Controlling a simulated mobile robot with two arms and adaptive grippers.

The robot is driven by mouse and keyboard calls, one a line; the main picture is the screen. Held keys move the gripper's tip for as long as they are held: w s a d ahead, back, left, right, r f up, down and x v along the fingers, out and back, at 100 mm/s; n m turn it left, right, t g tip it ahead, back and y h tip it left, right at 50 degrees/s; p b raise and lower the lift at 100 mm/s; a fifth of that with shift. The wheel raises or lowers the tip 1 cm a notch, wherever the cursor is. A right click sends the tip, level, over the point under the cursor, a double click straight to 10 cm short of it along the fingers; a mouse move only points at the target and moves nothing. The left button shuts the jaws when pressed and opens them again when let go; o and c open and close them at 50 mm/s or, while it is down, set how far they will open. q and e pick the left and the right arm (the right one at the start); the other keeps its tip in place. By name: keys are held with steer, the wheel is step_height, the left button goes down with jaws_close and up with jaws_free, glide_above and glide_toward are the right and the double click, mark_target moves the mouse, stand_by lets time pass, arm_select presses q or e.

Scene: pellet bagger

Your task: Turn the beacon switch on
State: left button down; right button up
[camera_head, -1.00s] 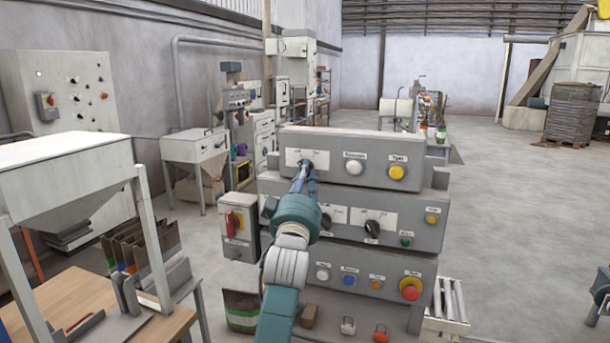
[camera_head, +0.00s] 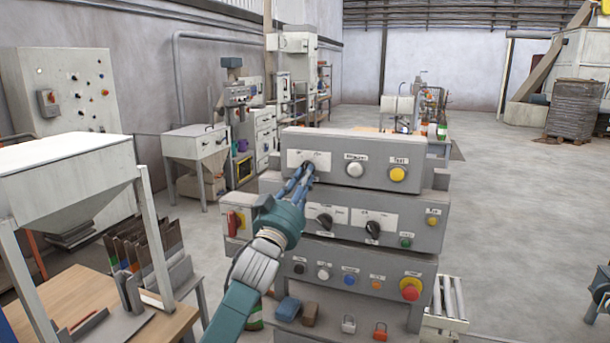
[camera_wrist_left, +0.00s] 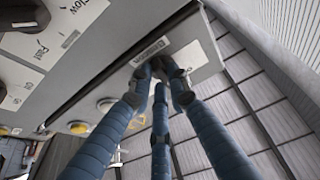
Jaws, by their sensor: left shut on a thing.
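The top grey control box (camera_head: 330,140) has a white label plate (camera_head: 293,158) at its left end. The switch on that plate is mostly hidden behind the fingers of my left gripper (camera_head: 308,170). In the left wrist view, the blue fingers (camera_wrist_left: 160,72) close together around a small dark knob (camera_wrist_left: 146,70) on this plate. My right gripper is in neither view.
A white button (camera_head: 355,170) and a yellow button (camera_head: 398,174) sit right of the switch. Below are two black rotary knobs (camera_head: 324,221) (camera_head: 373,229) and a red mushroom button (camera_head: 411,289). A hopper (camera_head: 65,170) stands at left. Open floor (camera_head: 530,230) lies to the right.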

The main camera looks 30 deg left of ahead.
arm_select(q)
steer(key=m+h, duration=0.1)
steer(key=m, duration=0.1)
steer(key=r+m+h+p, duration=0.1)
steer(key=m, duration=0.1)
steer(key=m+h+p, duration=0.1)
steer(key=m, duration=0.2)
steer(key=shift+s+a+r, duration=0.15)
steer(key=shift+s+a, duration=0.05)
steer(key=shift+a, duration=0.15)
steer(key=shift+m+h, duration=0.3)
steer(key=shift+h, duration=0.1)
steer(key=c, duration=1.7)
jaws_free()
steer(key=shift+o, duration=0.3)
steer(key=shift+s, duration=0.15)
steer(key=v, duration=1.1)
steer(key=shift+s+d+f, duration=0.15)
steer(key=shift+s+f, duration=0.15)
steer(key=shift+f, duration=0.15)
